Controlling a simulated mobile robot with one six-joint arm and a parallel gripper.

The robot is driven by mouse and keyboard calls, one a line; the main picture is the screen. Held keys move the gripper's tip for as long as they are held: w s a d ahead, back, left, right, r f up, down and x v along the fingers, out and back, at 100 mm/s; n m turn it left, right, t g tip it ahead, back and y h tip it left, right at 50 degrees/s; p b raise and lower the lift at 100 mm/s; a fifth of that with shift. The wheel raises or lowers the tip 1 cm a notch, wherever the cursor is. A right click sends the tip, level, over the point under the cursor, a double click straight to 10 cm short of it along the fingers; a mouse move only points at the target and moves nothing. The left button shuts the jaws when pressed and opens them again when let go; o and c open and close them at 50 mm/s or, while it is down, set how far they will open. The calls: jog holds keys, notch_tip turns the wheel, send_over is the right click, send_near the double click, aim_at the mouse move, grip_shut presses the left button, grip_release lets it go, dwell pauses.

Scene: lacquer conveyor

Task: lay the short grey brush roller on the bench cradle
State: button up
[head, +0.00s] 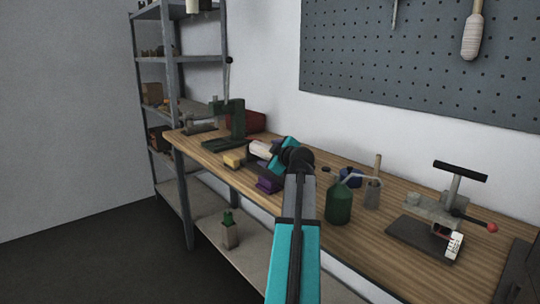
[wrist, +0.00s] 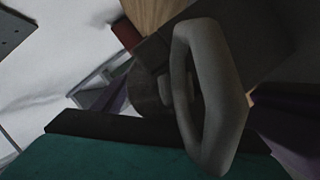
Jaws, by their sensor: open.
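My gripper (head: 257,165) is at the middle of the bench, left of my dark wrist joint in the head view; my arm partly covers it, and its fingertips are hard to make out. It is open. A short grey cylinder (head: 201,127) lies at the bench's far left end, apart from my gripper; it may be the brush roller, but its bristles cannot be made out. I cannot tell which thing is the cradle. In the wrist view a large grey rounded loop (wrist: 214,95) fills the middle, very close and dark; I cannot tell what it is.
A dark green stand (head: 238,122) and a red box (head: 254,121) are at the back left. A yellow block (head: 233,160) is near the front edge. A green bottle (head: 339,204), a blue item (head: 351,177) and a press (head: 437,212) stand on the right. Bare wood lies between.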

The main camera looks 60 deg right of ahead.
aim_at(269, 147)
jog(key=shift+c, duration=0.5)
jog(key=c, duration=1.3)
jog(key=shift+c, duration=0.2)
jog(key=shift+r, duration=0.1)
notch_tip(269, 147, up, 10)
jog(key=shift+f+p, duration=0.1)
jog(key=shift+p, duration=0.45)
